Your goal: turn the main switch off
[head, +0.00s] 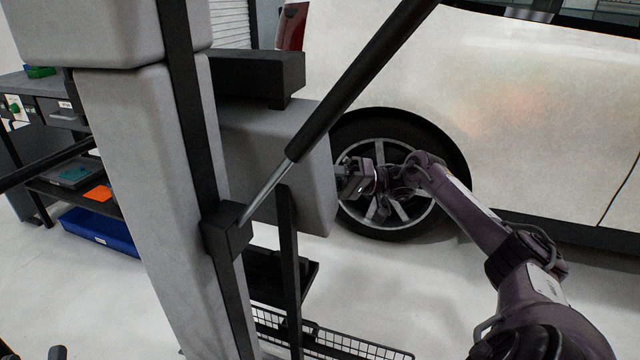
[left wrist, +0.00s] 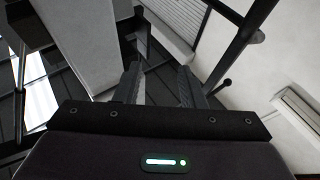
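I cannot make out the main switch in either view. A large grey padded machine (head: 140,190) with black posts fills the left and middle of the head view. A grey box-shaped part (head: 275,160) sticks out from it to the right.
A white car (head: 540,110) with its wheel (head: 385,222) stands behind my arm. A dark strut (head: 350,85) slants across the machine. A workbench (head: 45,85) and a blue bin (head: 100,230) are at the left. Pale floor (head: 400,290) is open at lower middle.

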